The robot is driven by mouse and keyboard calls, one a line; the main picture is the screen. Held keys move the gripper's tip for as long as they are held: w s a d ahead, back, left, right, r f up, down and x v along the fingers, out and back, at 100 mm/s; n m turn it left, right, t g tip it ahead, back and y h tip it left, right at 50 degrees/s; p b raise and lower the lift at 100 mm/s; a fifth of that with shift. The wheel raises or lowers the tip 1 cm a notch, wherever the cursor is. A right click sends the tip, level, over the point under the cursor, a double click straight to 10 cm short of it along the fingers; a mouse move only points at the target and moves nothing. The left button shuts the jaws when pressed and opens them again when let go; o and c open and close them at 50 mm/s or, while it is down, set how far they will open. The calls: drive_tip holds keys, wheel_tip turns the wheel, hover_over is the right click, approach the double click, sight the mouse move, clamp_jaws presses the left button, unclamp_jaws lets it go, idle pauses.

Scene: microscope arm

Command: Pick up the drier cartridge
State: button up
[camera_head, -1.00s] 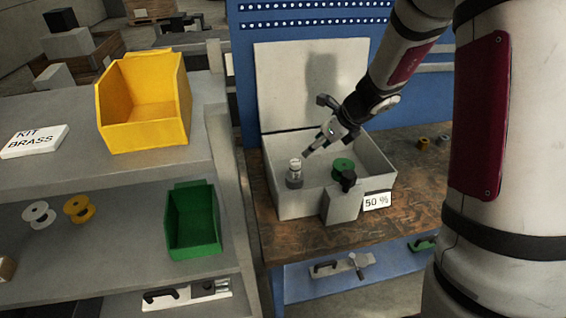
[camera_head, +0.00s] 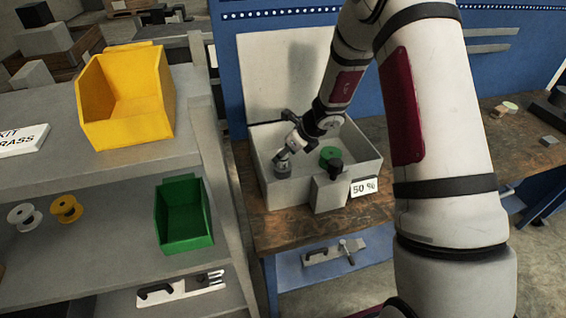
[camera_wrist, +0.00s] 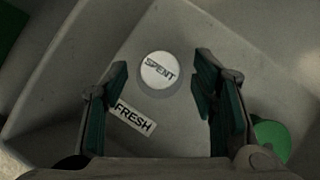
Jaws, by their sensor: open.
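The drier cartridge (camera_head: 283,170) stands in the left part of the open grey box (camera_head: 365,168) on the wooden bench. In the wrist view its round white top (camera_wrist: 159,69), marked "SPENT", faces the camera. My gripper (camera_head: 281,157) is just above the cartridge, angled down to the left. In the wrist view my gripper (camera_wrist: 161,84) is open, with one dark green-padded finger on each side of the cartridge. Gaps show between both fingers and the cap. A label reading "FRESH" (camera_wrist: 135,117) lies beside it, near the left finger. Contact depth cannot be told.
A green round part (camera_head: 329,154) lies in the box, right of my gripper. A grey block with a black knob (camera_head: 330,190) and a "50 %" sign (camera_head: 364,187) are at the box front. The raised lid (camera_head: 262,75) stands behind.

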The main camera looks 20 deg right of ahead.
drive_tip(key=shift+x, duration=1.15)
clamp_jaws()
drive_tip(key=shift+r, duration=0.1)
